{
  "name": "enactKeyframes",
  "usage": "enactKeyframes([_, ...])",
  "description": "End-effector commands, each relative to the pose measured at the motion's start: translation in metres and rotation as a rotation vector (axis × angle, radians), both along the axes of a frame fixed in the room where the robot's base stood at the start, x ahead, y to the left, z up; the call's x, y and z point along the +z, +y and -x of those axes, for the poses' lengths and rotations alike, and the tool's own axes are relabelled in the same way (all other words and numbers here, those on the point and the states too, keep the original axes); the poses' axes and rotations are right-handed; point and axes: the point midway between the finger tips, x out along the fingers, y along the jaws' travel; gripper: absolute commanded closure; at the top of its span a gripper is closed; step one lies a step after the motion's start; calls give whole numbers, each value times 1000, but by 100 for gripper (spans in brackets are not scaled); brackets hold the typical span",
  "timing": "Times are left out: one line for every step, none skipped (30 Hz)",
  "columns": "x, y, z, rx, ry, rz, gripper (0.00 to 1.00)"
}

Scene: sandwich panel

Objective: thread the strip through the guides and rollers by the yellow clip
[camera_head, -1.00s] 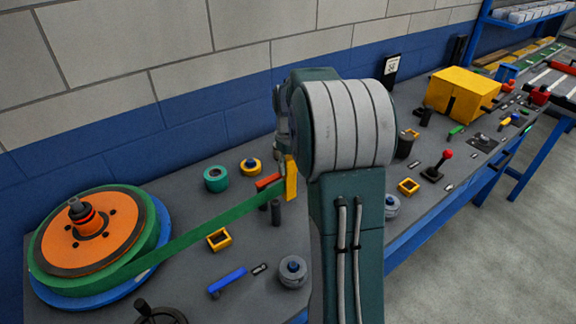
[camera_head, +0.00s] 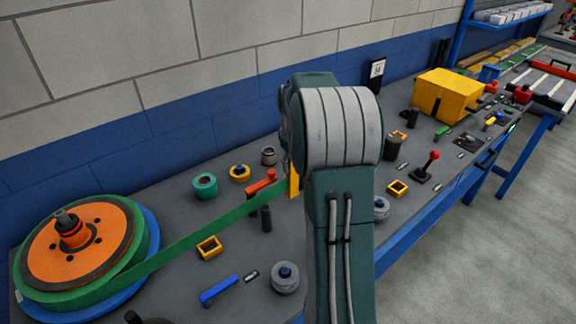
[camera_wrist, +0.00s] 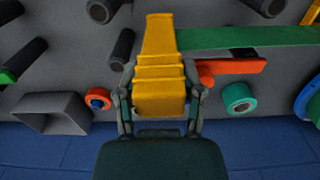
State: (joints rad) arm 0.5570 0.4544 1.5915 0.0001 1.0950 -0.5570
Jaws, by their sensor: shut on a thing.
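The green strip (camera_head: 190,240) runs from the orange-and-green reel (camera_head: 80,247) at the left up to the yellow clip (camera_head: 293,182), which is mostly hidden behind my arm in the head view. In the wrist view my gripper (camera_wrist: 160,85) is shut on the yellow clip (camera_wrist: 160,45), and the strip (camera_wrist: 250,38) leads from the clip to the right, fairly straight. Yellow guides (camera_head: 209,247) and (camera_head: 397,188) stand on the table. A grey roller (camera_head: 285,278) is near the front edge. Black posts stand near the clip in the wrist view (camera_wrist: 121,45).
A red-orange lever (camera_head: 262,182) is close beside the clip. A yellow box (camera_head: 448,95) and a red-knobbed joystick (camera_head: 428,167) stand at the right. A blue handle (camera_head: 219,289) lies in front.

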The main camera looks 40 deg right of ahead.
Motion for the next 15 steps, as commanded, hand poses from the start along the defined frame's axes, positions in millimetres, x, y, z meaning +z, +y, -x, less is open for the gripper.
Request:
enactKeyframes([0, -3, 0, -2, -1, 1, 100])
enactKeyframes([0, -5, 0, -2, -1, 1, 100])
enactKeyframes([0, -7, 0, -2, -1, 1, 100])
enactKeyframes([0, -9, 0, -1, 0, 1, 100])
enactKeyframes([0, -10, 0, -1, 0, 1, 100])
enactKeyframes([0, -12, 1, -1, 0, 0, 100])
enactKeyframes([0, -14, 0, -1, 0, 0, 100])
enactKeyframes([0, -15, 0, -1, 1, 0, 100])
enactKeyframes([0, -17, 0, -1, 0, 0, 100])
enactKeyframes([0, -19, 0, -1, 0, 0, 100])
enactKeyframes([0, -20, 0, -1, 0, 1, 100])
enactKeyframes([0, -22, 0, -1, -1, 1, 100])
enactKeyframes([0, -24, 0, -2, -1, 1, 100])
enactKeyframes([0, -25, 0, -2, -1, 1, 100])
enactKeyframes([0, -28, 0, -2, 0, 1, 100])
